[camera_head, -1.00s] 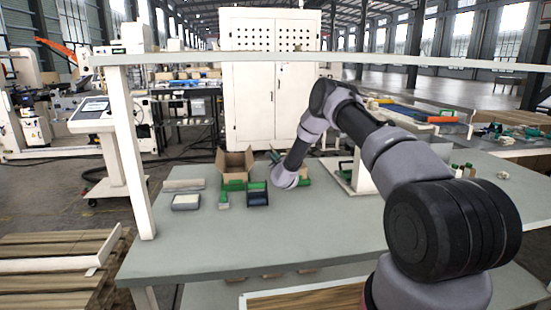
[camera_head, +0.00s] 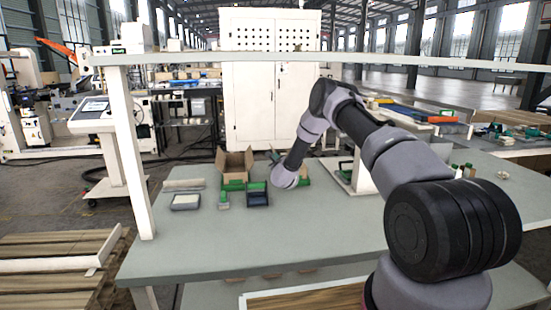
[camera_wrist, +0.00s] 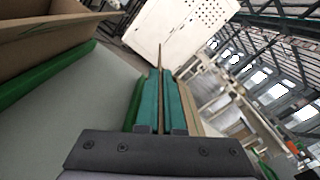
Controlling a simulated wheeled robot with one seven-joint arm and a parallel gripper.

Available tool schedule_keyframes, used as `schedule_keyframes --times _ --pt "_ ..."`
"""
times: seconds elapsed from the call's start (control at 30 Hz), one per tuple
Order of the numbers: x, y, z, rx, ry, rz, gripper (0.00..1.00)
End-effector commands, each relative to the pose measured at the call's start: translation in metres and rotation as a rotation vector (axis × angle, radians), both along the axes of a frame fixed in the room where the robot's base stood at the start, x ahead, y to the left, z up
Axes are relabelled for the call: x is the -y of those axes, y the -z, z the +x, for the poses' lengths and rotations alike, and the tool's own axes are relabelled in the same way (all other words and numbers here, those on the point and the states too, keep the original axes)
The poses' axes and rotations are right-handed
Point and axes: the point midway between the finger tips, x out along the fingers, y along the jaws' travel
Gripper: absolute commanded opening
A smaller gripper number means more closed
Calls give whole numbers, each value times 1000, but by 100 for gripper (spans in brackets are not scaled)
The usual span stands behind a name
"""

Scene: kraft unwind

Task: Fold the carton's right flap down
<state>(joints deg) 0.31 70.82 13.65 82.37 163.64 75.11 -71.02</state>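The open brown carton (camera_head: 235,179) stands on the grey table in the head view, with a green band low on it and flaps raised. Its right flap (camera_head: 249,158) stands up. A brown carton wall with a green lower edge (camera_wrist: 50,32) shows at the upper left in the wrist view. My gripper (camera_wrist: 159,90) has two teal fingers close together, pointing away from the wrist camera. A thin brown strip shows along the line between them; whether it is held or lies beyond is unclear.
A second brown and green box (camera_head: 304,174) stands partly behind my wrist. A dark blue and green box (camera_head: 257,195), a small green item (camera_head: 223,200) and a grey box (camera_head: 186,202) lie left of my wrist. A white post (camera_head: 361,175) stands to the right. The table's front is clear.

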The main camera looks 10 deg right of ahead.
Motion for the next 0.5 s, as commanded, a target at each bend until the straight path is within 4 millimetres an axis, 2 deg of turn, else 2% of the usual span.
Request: schedule_keyframes --times 0.27,0.5 --pt "1 -1 0 0 0 22 0" --pt "6 -4 0 0 1 133 0"
